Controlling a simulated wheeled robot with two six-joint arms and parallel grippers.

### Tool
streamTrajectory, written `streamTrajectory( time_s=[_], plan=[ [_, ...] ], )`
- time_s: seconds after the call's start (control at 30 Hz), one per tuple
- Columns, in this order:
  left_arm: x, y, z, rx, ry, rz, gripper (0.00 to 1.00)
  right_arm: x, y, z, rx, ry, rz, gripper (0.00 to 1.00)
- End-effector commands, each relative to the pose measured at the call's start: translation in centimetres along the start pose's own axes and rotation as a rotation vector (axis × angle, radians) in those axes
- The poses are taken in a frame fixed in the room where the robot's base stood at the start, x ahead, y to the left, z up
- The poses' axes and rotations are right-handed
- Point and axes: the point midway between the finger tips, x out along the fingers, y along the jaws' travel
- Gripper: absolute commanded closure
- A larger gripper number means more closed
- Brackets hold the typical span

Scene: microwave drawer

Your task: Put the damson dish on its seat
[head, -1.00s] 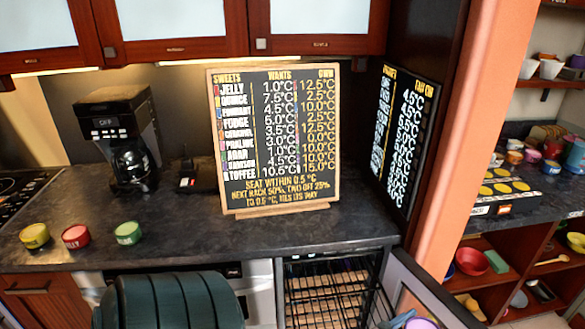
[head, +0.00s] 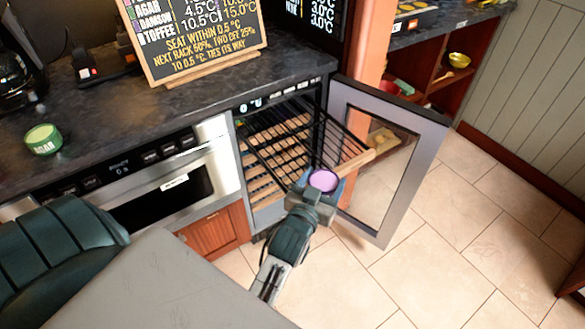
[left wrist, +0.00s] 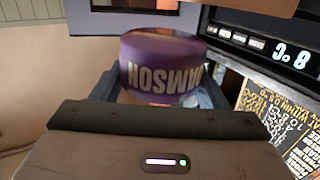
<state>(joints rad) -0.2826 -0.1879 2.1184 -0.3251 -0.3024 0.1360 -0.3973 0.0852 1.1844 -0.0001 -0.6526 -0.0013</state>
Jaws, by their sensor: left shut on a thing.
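The damson dish (head: 323,181) is a small round purple tub. My left gripper (head: 318,190) is shut on it, at the front of the open cooler (head: 282,140). In the left wrist view the dish (left wrist: 160,75) sits between the two fingers, and its DAMSON lettering appears upside down. The cooler's wooden slatted racks (head: 275,150) show, with a black wire frame around them and one wood-fronted rack (head: 357,160) drawn outward, just behind the dish. I cannot tell whether the dish touches it. Which place is its seat is not clear. My right gripper is not in view.
The cooler's glass door (head: 385,160) stands wide open to the right of the dish. A green AGAR dish (head: 43,139) and a menu board (head: 195,40) stand on the dark counter. A steel microwave drawer (head: 165,180) is left of the cooler. Tiled floor is clear at right.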

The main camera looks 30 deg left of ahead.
Motion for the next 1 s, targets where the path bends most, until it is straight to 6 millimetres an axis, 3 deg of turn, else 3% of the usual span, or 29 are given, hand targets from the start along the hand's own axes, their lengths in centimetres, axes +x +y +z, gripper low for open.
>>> streamTrajectory(
  time_s=[0.3, 0.7, 0.9, 1.0],
  plan=[
    [3.2, -4.3, 0.1, 0.011, 0.005, 0.000, 0.63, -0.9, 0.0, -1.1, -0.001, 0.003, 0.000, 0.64],
    [8.2, -11.1, 0.6, 0.009, 0.003, -0.001, 0.63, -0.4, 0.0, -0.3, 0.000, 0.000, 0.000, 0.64],
    [9.3, -12.6, 0.9, 0.002, 0.002, -0.001, 0.63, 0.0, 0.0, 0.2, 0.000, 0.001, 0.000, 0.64],
    [9.4, -12.7, 2.1, 0.001, 0.000, -0.001, 0.63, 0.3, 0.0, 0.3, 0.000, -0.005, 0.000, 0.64]
  ],
)
